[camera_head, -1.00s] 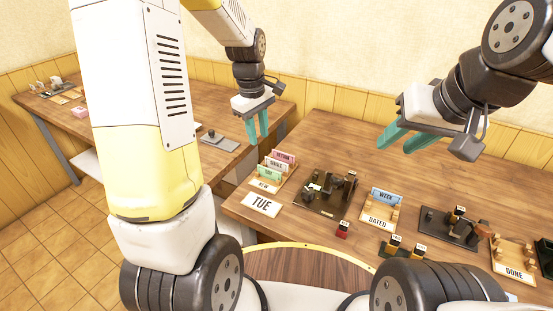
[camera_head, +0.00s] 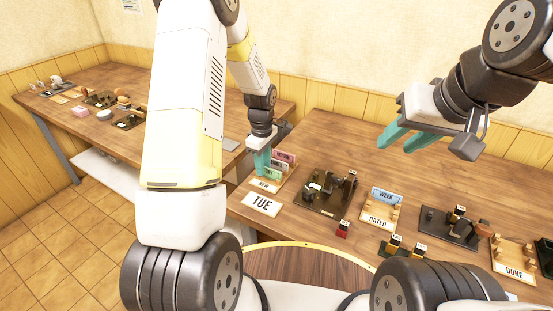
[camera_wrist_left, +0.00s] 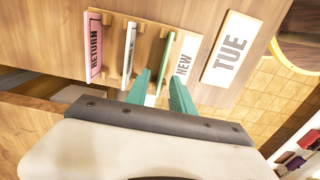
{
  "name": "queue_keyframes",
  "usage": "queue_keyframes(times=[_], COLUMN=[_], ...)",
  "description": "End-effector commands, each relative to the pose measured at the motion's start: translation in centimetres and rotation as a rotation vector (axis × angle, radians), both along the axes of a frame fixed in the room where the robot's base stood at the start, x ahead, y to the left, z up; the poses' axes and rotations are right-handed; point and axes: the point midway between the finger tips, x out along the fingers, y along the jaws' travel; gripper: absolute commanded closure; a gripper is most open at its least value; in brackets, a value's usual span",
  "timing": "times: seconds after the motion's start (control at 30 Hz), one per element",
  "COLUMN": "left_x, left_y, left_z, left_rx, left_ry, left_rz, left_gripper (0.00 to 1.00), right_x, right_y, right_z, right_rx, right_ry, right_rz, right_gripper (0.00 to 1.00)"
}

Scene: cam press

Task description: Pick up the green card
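The green card (camera_head: 272,173) stands upright at the near end of the wooden rack marked NEW (camera_head: 264,185), in front of a white card and a pink RETURN card (camera_head: 284,157). My left gripper (camera_head: 263,164) is over the rack at the green card, partly covering it. In the left wrist view, its teal fingers (camera_wrist_left: 160,78) are apart, with the green card's top edge (camera_wrist_left: 161,62) between them. I cannot tell if they touch it. My right gripper (camera_head: 401,141) is open and empty above the table at the right.
A TUE sign (camera_head: 261,204) lies in front of the rack. A dark press device (camera_head: 326,192) stands to its right, then the DATED rack with a blue WEEK card (camera_head: 386,195). A stamp device (camera_head: 450,227) and a DONE rack (camera_head: 514,259) are farther right. Another table stands at the left.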

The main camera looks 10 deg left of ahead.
Motion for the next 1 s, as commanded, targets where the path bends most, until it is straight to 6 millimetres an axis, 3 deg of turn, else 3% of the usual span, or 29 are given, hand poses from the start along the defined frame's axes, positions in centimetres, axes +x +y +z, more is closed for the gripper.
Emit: queue_keyframes(times=[0.2,0.37,0.8,1.0], left_x=[0.0,0.0,0.0,0.1], left_y=[0.0,0.0,0.0,0.0], left_z=[-0.1,-0.1,0.1,1.4], left_rx=[0.000,0.000,0.001,0.001], left_ry=[-0.001,-0.001,-0.001,-0.004], left_rz=[0.000,-0.001,-0.001,-0.001], left_gripper=[0.71,1.00,1.00,1.00], right_x=[0.0,0.0,0.0,0.0], right_y=[0.0,0.0,0.0,0.0], right_z=[0.0,0.0,0.0,0.0], right_rx=[0.000,0.000,0.000,0.000], right_ry=[0.000,0.000,0.000,0.000], right_rz=[0.000,0.000,0.000,0.000], right_gripper=[0.64,0.64,0.64,0.64])
